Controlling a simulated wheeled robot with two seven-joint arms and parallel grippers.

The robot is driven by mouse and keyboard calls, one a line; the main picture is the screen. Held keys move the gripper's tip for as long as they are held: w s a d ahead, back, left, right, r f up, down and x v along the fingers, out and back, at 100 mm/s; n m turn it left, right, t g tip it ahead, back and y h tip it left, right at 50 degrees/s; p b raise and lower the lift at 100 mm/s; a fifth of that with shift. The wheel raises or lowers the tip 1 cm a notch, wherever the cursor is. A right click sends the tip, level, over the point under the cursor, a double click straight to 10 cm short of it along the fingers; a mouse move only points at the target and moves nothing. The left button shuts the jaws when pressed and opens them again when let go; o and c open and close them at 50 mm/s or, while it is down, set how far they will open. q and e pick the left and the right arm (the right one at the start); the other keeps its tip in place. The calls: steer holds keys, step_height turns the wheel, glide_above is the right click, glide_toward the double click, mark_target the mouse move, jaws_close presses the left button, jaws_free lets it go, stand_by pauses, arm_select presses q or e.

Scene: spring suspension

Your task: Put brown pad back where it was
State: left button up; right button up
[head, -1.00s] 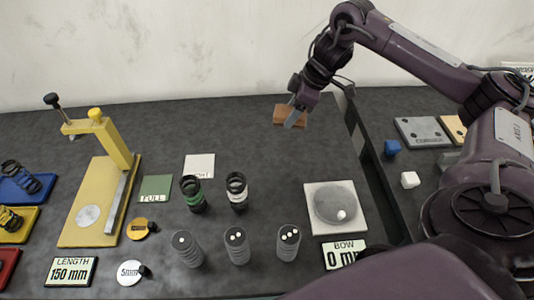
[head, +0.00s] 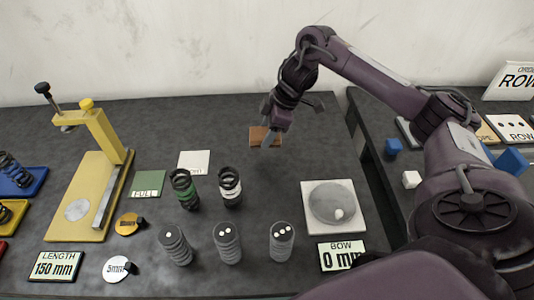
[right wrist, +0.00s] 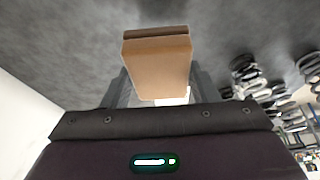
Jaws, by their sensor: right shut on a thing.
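The brown pad (head: 262,134) is at the back middle of the dark table in the head view. My right gripper (head: 271,137) is shut on it, with a grey finger in front of the pad's right part. In the right wrist view the pad (right wrist: 157,65) sits between the two fingers, its broad tan face towards the camera. Whether it touches the table or is held a little above it, I cannot tell. My left gripper is not in view.
Several springs stand in front, including a green-banded one (head: 185,190). A yellow press (head: 88,205) stands left. A white plate with a grey disc (head: 352,222) lies right.

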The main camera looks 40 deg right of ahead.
mark_target(267, 156)
step_height(267, 156, down, 4)
steer(key=shift+r+b, duration=0.2)
steer(key=shift+b, duration=0.2)
steer(key=shift+f, duration=1.3)
steer(key=shift+f, duration=0.15)
steer(key=o, duration=1)
steer(key=shift+c, duration=0.2)
